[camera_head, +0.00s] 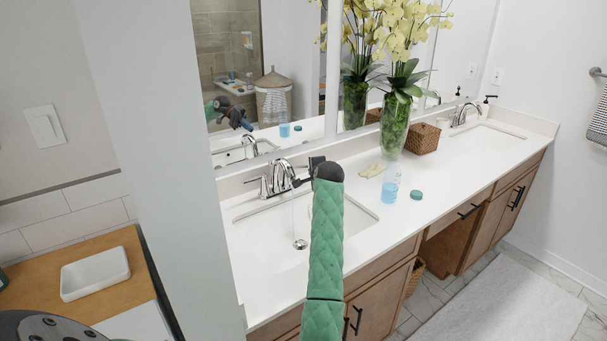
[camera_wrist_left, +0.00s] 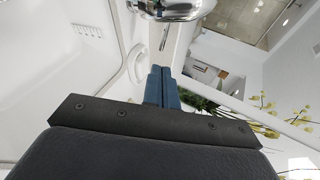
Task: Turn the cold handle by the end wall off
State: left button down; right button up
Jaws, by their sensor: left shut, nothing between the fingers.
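The near sink (camera_head: 250,245) has a chrome tap (camera_head: 280,176) with a lever (camera_head: 254,181) on its left. Its right handle is mostly hidden by my gripper. A thin pale streak, apparently running water, drops from the spout towards the drain (camera_head: 300,244). My left gripper (camera_head: 301,182) is at the tap's right side, under the end of my green arm. In the left wrist view its blue fingers (camera_wrist_left: 162,88) are shut and empty, with the chrome tap (camera_wrist_left: 170,9) just beyond them. I cannot tell whether they touch a handle. My right gripper is out of view.
A second tap (camera_head: 461,114) and sink (camera_head: 482,140) are at the far right end. The mirror (camera_head: 290,50) is behind; a pale wall (camera_head: 140,120) borders the left.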

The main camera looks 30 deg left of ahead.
pick_arm(q)
jog(key=p, duration=0.5)
send_near(302, 167)
jog(key=x, duration=0.5)
jog(key=shift+a, duration=0.1)
jog(key=shift+w+a+f+p, duration=0.25)
jog(key=shift+w+a+p, duration=0.05)
jog(key=shift+w+a, duration=0.15)
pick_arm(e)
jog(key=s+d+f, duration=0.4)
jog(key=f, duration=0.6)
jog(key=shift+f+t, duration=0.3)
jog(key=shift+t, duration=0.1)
pick_arm(q)
jog(key=shift+f+b, duration=0.1)
jog(key=shift+b, duration=0.2)
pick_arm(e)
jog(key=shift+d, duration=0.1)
